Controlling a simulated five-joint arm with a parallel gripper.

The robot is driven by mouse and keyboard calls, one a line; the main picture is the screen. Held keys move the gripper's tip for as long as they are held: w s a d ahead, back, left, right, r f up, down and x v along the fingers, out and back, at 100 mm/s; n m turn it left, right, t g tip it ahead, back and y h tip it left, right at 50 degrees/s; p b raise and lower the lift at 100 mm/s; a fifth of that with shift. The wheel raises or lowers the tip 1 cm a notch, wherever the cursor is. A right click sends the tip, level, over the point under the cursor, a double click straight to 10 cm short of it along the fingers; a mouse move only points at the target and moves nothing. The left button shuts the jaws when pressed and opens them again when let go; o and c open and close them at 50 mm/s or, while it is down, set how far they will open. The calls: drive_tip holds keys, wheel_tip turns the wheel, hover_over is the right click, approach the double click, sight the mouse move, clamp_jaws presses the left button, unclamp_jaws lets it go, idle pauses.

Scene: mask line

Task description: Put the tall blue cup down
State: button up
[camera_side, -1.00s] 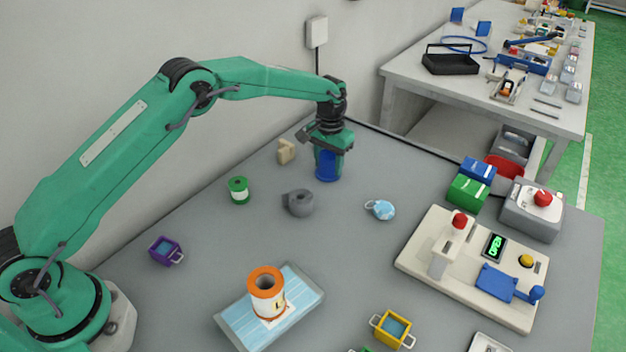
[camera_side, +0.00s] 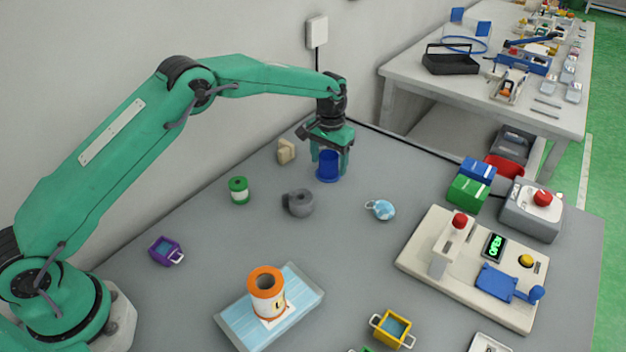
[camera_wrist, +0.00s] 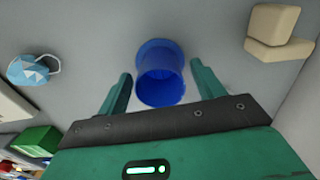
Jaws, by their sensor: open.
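The tall blue cup (camera_side: 327,167) stands upright on the grey table near the wall, at the upper middle of the side view. In the wrist view the blue cup (camera_wrist: 161,75) sits between my gripper's fingers, with a gap on each side. My gripper (camera_side: 330,165) is open around the cup, one finger on each side. My gripper (camera_wrist: 160,88) shows in the wrist view with its fingers apart. Part of the cup is hidden behind a finger in the side view.
A beige block (camera_side: 286,151) stands left of the cup, near the wall. A grey mug-like object (camera_side: 298,203), a green-and-white spool (camera_side: 238,190) and a blue-white mask bundle (camera_side: 380,209) lie nearby. A cream machine (camera_side: 470,268) stands at right. Bare table lies around the cup.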

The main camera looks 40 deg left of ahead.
wheel_tip(320, 180, up, 11)
drive_tip(key=shift+r, duration=0.15)
idle(0.4)
idle(0.5)
drive_tip(key=s+a+r+t, duration=0.2)
drive_tip(key=s+a+r, duration=0.1)
drive_tip(key=s+r, duration=0.55)
drive_tip(key=s+a+r+t, duration=0.1)
drive_tip(key=s+a+r, duration=0.2)
drive_tip(key=s+r, duration=0.6)
drive_tip(key=s+a+f+t, duration=0.1)
drive_tip(key=s+f, duration=0.2)
drive_tip(key=s, duration=0.8)
drive_tip(key=s+a+f+t, duration=0.1)
drive_tip(key=s+a+f, duration=0.1)
drive_tip(key=s, duration=0.9)
drive_tip(key=shift+f+t, duration=0.3)
drive_tip(key=shift+f, duration=0.25)
